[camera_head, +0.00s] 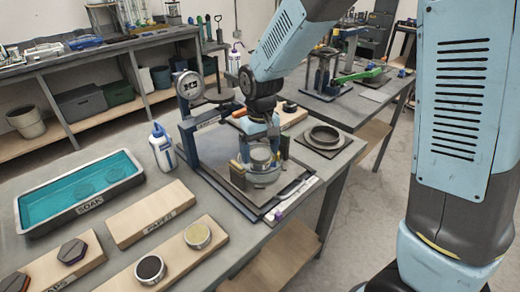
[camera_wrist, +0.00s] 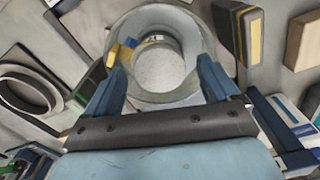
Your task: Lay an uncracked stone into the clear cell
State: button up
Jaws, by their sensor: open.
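My gripper (camera_head: 262,143) points down inside the press frame at the middle of the bench. In the wrist view its two fingers (camera_wrist: 163,84) stand apart on either side of a round, thick-walled clear cell (camera_wrist: 198,42). The cell also shows below the fingers in the head view (camera_head: 262,176). A pale speckled round surface (camera_wrist: 160,72) shows inside the cell; I cannot tell whether it is a stone or the cell's floor. Two round discs, perhaps stones, lie under the water in the soak tray (camera_head: 22,219). Cracks cannot be made out.
A press frame with a dial gauge (camera_head: 190,85) surrounds the cell. A white bottle (camera_head: 162,147) stands left of it. One labelled board (camera_head: 150,213) is bare. A dark ring (camera_head: 324,135) lies right.

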notch_tip(320, 180, up, 13)
jog(key=s+d+r+m+t, duration=0.1)
jog(key=s+d+r+m, duration=0.2)
jog(key=d, duration=0.6)
jog(key=s+d+r+m+t, duration=0.1)
jog(key=s+d+r+t, duration=0.15)
jog(key=d+r, duration=0.4)
jog(key=s+d+f+m+t, duration=0.1)
jog(key=s+d+m+t, duration=0.1)
jog(key=s+d, duration=0.8)
jog(key=shift+s+d+f+m, duration=0.2)
jog(key=shift+d+f+m, duration=0.15)
jog(key=shift+d, duration=0.7)
